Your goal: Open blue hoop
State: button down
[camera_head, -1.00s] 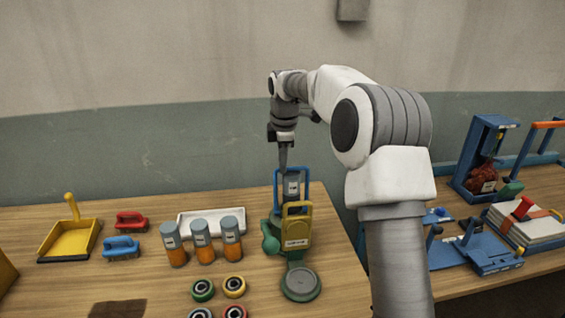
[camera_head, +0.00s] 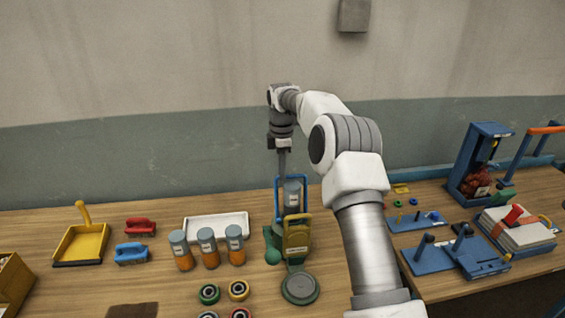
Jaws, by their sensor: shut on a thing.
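The blue hoop (camera_head: 277,196) stands upright at the back of a green stand on the left table. A grey cylinder with a pale label (camera_head: 292,195) stands inside the hoop's outline. My gripper (camera_head: 282,172) points down at the top left of the hoop and is shut on it, though the fingertips are small and the contact is hard to see. A yellow hoop-shaped part (camera_head: 297,238) stands in front, on the same green stand (camera_head: 272,252). A round grey-green plate (camera_head: 300,288) lies at the stand's front.
Several grey-and-orange jars (camera_head: 207,246) and a white tray (camera_head: 216,228) stand left of the stand. Small ringed rollers (camera_head: 209,294) lie in front of them. A second table on the right holds blue fixtures (camera_head: 463,255), beyond my arm.

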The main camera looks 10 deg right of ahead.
jog(key=shift+w+f+p, duration=0.25)
jog(key=shift+w+p, duration=0.2)
jog(key=shift+w, duration=0.85)
jog(key=c, duration=0.9)
grip_release()
jog(key=shift+g, duration=0.3)
jog(key=shift+o, duration=0.2)
jog(key=s+d+r+b, duration=0.5)
jog(key=d+r, duration=0.5)
jog(key=r, duration=0.1)
jog(key=shift+s, duration=0.35)
jog(key=shift+d, duration=0.1)
